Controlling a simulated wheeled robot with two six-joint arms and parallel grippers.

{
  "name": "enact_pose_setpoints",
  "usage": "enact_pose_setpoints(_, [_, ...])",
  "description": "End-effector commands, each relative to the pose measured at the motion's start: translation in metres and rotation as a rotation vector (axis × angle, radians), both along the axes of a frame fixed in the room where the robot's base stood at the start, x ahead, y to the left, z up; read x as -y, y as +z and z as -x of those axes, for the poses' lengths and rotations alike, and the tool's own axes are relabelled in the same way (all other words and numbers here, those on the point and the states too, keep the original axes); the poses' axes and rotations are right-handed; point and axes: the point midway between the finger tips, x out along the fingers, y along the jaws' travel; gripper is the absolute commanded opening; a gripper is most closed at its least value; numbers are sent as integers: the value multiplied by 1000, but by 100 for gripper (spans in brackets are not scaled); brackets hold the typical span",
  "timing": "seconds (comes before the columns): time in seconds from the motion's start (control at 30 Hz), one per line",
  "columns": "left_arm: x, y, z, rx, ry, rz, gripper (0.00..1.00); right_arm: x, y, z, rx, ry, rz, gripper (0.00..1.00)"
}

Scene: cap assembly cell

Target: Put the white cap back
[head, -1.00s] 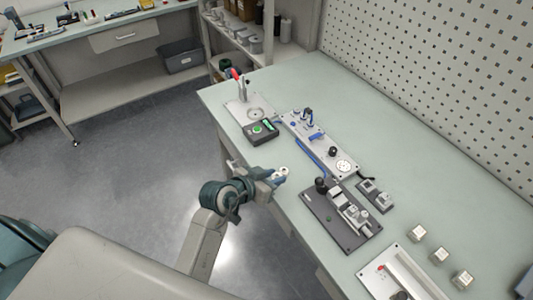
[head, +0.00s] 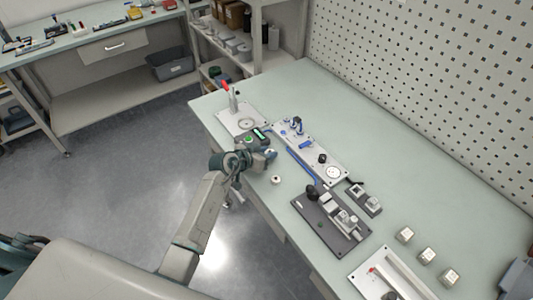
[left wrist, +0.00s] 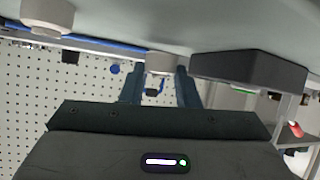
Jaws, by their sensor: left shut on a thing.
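My left gripper (head: 268,155) is over the near edge of the table, just in front of the dark box with green lights (head: 257,138). In the left wrist view its fingers (left wrist: 160,88) are shut on a small white round piece (left wrist: 163,62), which looks like the white cap. I cannot tell whether this piece touches the table. A second white round piece (head: 276,179) stands on the table near the front edge, to the right of the gripper. It also shows at the upper left in the left wrist view (left wrist: 48,14). My right gripper is not in view.
A light plate with blue parts (head: 318,160) lies behind the gripper. A dark fixture plate (head: 325,222) is to the right, with small blocks (head: 405,234) beyond. A plate with a red-tipped post (head: 238,118) is at the far left corner. The table's back strip is clear.

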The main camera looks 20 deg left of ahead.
Motion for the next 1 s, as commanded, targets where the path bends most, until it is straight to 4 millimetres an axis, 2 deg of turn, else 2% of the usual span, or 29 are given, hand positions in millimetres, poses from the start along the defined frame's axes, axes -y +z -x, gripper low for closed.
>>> enact_pose_setpoints(0.13, [0, -12, -1, 2, 0, 1, 19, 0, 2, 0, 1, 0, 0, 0])
enact_pose_setpoints(0.43, [0, -13, 0, 2, 0, 1, 19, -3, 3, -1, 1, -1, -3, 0])
enact_pose_setpoints(0.5, [0, -14, 0, 3, 0, 1, 38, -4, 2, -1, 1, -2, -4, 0])
enact_pose_setpoints(0.57, [0, -14, 0, 3, 0, 1, 50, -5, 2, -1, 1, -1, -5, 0])
enact_pose_setpoints(0.9, [0, -12, 0, 4, -1, 0, 50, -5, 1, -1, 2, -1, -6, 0])
enact_pose_setpoints(1.0, [-4, -9, 7, 4, 0, -2, 50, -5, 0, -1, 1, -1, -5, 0])
